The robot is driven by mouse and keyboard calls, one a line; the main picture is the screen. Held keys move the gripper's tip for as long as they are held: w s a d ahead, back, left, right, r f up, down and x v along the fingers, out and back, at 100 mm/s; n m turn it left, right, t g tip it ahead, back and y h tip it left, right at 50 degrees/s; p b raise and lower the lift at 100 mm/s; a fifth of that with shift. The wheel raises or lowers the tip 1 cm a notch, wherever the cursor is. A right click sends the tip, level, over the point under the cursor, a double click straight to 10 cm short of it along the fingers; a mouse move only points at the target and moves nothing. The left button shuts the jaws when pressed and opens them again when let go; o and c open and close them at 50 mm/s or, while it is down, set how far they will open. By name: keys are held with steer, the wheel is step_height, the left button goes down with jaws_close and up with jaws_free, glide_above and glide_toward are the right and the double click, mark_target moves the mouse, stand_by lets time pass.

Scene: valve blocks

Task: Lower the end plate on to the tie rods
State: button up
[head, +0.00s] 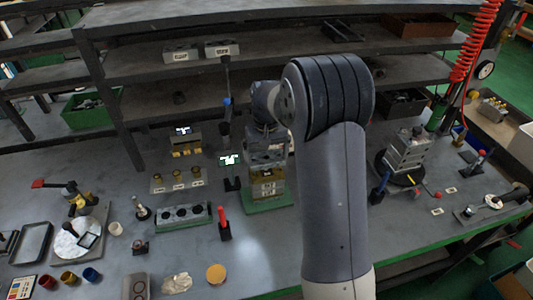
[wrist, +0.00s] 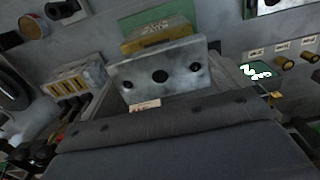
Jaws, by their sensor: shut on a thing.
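In the head view my gripper (head: 267,148) is over the valve stack (head: 268,187), a brass-coloured block on a green base (head: 268,206). The wrist view shows the brass-coloured part (wrist: 156,35) and green base (wrist: 150,20) beyond the plate. I cannot make out the tie rods, or whether the plate touches them.
A grey block with round holes (head: 183,216) and a red-handled tool (head: 224,225) stand left of the stack. A small lit display (head: 229,159) is close by on its left. Another block stack (head: 407,150) stands on a round stand at right. Shelves (head: 160,60) rise behind.

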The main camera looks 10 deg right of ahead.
mark_target(267, 157)
steer(key=shift+f+b, duration=1.45)
steer(key=shift+f, duration=0.75)
steer(key=o, duration=0.8)
steer(key=shift+c, duration=0.2)
step_height(267, 157, up, 11)
steer(key=shift+f+b, duration=0.1)
steer(key=shift+b, duration=0.4)
step_height(267, 157, down, 11)
steer(key=shift+r+p, duration=0.1)
steer(key=shift+p, duration=0.5)
steer(key=shift+r+p, duration=0.3)
steer(key=shift+r, duration=0.3)
